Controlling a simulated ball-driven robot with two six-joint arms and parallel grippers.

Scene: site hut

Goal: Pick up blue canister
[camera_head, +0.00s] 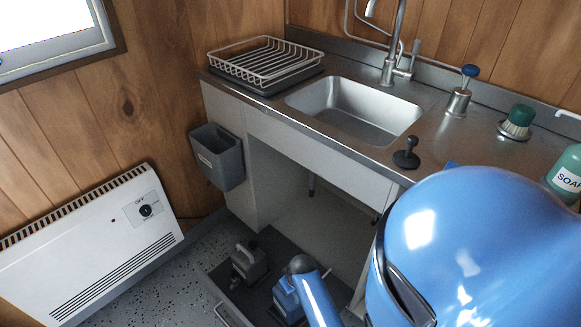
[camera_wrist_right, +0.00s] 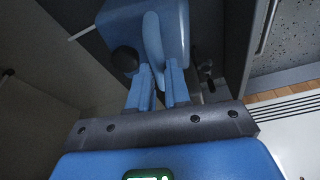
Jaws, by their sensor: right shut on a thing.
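The blue canister (camera_wrist_right: 172,18) fills the top of the right wrist view, with a dark round cap and a curved blue handle. My right gripper (camera_wrist_right: 160,75) is shut on that handle, one finger on each side. In the head view the blue canister (camera_head: 286,300) shows low in the cupboard space under the sink, partly hidden behind my blue right arm. I cannot tell whether its base touches the tray under it. My left gripper is not in either view.
The sink counter (camera_head: 345,155) overhangs from above. A grey bin (camera_head: 217,155) hangs on the cabinet's left side. A white heater (camera_head: 95,250) stands at left.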

